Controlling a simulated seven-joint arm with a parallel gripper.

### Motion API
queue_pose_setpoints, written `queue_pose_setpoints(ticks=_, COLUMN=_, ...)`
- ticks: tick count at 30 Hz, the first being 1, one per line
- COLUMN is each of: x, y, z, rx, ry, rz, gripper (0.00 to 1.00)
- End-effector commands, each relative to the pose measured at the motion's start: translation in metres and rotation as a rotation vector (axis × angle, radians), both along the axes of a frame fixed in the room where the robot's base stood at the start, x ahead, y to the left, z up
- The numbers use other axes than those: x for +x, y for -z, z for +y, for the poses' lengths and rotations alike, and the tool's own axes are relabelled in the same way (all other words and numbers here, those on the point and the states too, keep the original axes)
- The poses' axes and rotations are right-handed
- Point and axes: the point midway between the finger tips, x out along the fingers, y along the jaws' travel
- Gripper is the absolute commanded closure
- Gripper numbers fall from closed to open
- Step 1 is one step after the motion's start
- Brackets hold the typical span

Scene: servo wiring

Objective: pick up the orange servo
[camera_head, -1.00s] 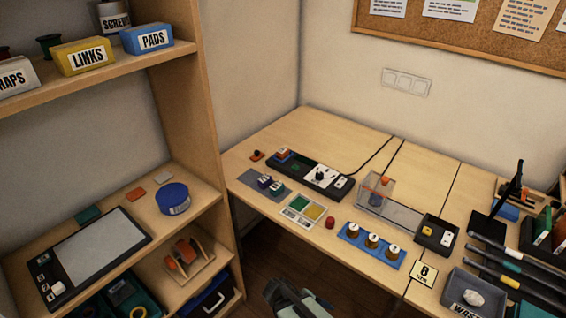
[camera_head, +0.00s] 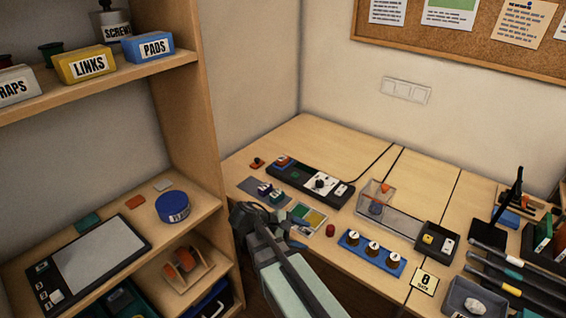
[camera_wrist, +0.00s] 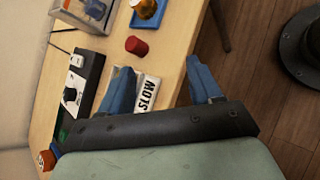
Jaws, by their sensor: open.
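Two small orange items show at the back left of the desk in the head view, and I cannot tell for sure which is the orange servo. One is an orange-and-blue block (camera_head: 284,162) at the left end of the black tester (camera_head: 318,184). The other is a low orange piece with a dark top (camera_head: 257,163), just left of it. An orange-and-blue item (camera_wrist: 46,159) also shows at the lower left of the wrist view. My gripper (camera_head: 270,214) is over the desk's front left edge, nearer than both. In the wrist view, my gripper (camera_wrist: 162,82) is open and empty, its blue fingers apart.
Dark servos (camera_head: 265,189) on a grey mat lie between my gripper and the tester. A green-and-yellow card (camera_head: 308,218), a red cylinder (camera_head: 330,230) and a blue tray (camera_head: 371,250) are to the right. The shelf's upright panel (camera_head: 190,110) stands at the left.

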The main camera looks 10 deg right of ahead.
Motion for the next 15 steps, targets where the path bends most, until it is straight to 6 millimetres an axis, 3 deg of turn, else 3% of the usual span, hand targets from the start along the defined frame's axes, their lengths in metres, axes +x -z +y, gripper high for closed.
queue_pose_setpoints(ticks=1, x=0.024, y=-0.007, z=0.002, rx=0.041, ry=-0.015, rz=0.055, gripper=0.36)
queue_pose_setpoints(ticks=8, x=0.124, y=-0.030, z=0.011, rx=0.289, ry=-0.205, rz=0.350, gripper=0.36)
queue_pose_setpoints(ticks=15, x=0.249, y=-0.066, z=0.020, rx=0.564, ry=-0.542, rz=0.566, gripper=0.36)
